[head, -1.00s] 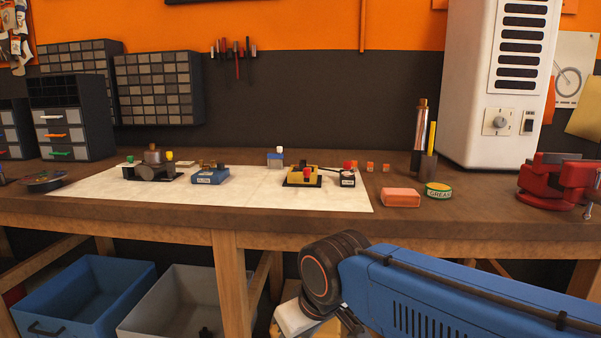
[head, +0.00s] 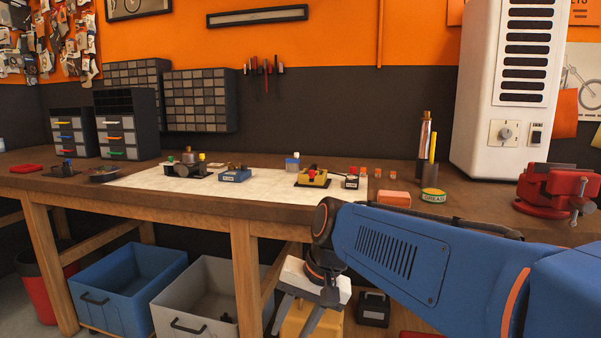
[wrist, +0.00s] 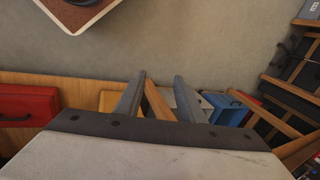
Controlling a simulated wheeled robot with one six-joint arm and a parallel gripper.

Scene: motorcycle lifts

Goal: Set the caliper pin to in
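Several small devices stand on the white mat (head: 140,179) on the workbench. At its left is a dark device (head: 188,166) with green and yellow knobs. A blue block (head: 236,175) lies to its right. Further right are a yellow device (head: 313,179) with a red knob and a small dark box (head: 352,182) with a red top. I cannot tell which part is the caliper pin or how it is set. My gripper (head: 290,322) hangs below the bench top, in front of the bench and apart from these devices. In the wrist view its fingers (wrist: 158,88) are spread and empty.
A blue bin (head: 128,283) and a grey bin (head: 208,300) stand under the bench. A red vise (head: 548,190), grease tin (head: 433,196) and white cabinet (head: 505,90) are at the right. The wrist view shows floor and a red box (wrist: 28,105).

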